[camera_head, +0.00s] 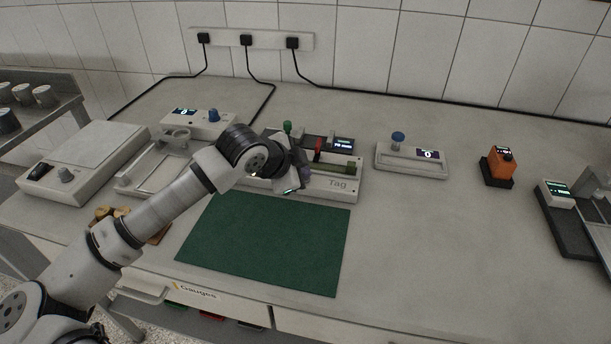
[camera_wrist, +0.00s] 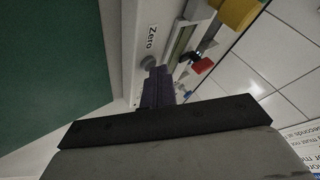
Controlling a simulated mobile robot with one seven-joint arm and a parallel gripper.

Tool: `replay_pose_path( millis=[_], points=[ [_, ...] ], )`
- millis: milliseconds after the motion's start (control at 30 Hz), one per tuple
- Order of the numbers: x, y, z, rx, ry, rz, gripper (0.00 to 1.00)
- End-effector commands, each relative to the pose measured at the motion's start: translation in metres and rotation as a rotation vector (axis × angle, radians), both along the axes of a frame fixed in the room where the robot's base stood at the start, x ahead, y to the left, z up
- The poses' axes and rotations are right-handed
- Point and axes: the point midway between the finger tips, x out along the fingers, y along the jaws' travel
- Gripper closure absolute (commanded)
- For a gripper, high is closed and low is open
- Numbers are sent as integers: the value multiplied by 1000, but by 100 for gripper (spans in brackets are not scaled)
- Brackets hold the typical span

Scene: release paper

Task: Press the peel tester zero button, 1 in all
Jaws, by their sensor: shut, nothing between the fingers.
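The peel tester (camera_head: 345,192) is a long white device behind the green mat, with a small lit display and a "Tag" label. My gripper (camera_head: 292,188) is over its left front part and hides some of it. In the wrist view, the grey round zero button (camera_wrist: 147,61) sits on the tester's white face (camera_wrist: 141,16), beside the word "Zero". My gripper's dark fingers (camera_wrist: 157,73) are shut and empty, with their tips right at the button's edge. I cannot tell whether they touch it. The button is not visible in the head view.
The green mat (camera_head: 262,243) lies in front of the tester. A red part (camera_head: 318,148) stands on the tester. A white device with a blue knob (camera_head: 411,158) and an orange device (camera_head: 497,167) are to the right.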

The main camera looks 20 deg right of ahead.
Motion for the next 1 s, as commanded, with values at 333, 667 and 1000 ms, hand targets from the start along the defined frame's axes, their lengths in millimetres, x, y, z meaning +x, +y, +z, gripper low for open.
replay_pose_path(
  millis=[333,667,1000],
  points=[
    [0,0,7,2,1,0,100],
    [0,0,18,1,1,0,100],
    [0,0,26,1,0,1,100]
  ],
)
